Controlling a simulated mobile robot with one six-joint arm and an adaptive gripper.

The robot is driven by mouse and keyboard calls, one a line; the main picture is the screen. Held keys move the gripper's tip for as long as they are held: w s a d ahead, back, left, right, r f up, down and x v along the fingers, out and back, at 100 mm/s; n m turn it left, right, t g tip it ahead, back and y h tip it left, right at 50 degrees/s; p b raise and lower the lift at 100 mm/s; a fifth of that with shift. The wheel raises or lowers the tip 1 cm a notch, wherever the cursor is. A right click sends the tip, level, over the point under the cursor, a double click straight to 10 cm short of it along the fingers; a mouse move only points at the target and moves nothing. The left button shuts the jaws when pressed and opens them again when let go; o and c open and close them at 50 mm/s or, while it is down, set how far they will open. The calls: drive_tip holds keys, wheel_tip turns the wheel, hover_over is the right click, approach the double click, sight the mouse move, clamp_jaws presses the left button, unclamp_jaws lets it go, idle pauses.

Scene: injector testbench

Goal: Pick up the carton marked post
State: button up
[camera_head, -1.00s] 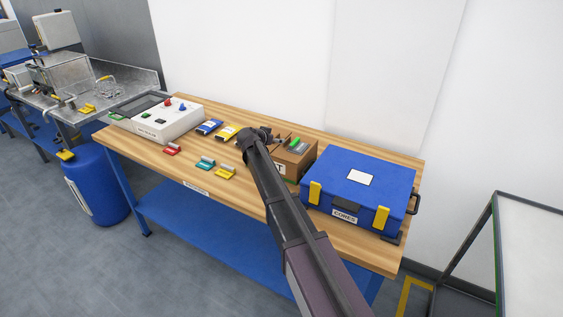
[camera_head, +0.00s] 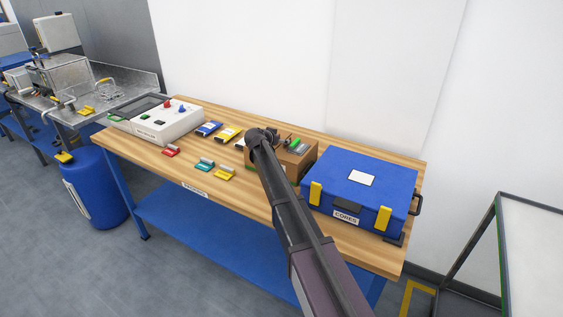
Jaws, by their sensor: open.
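The brown carton (camera_head: 296,165) stands on the wooden bench, just left of the blue case. Its top looks open, with a green item and dark items showing in it. My arm crosses in front of it and hides much of its front, so its marking cannot be read now. My gripper (camera_head: 274,138) is open at the carton's upper left, at or over its rim. The fingers are small and partly hidden behind my wrist, and I cannot tell whether they touch the carton.
A blue case (camera_head: 362,180) marked CORES stands right of the carton. Left are a white control box (camera_head: 157,122), a blue packet (camera_head: 209,127), a yellow packet (camera_head: 228,134) and small red, teal and yellow pieces. The bench front (camera_head: 150,165) is mostly clear. A wall stands behind.

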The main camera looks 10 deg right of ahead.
drive_tip(key=shift+b+x, duration=0.3)
drive_tip(key=shift+x, duration=0.85)
drive_tip(key=c, duration=1.1)
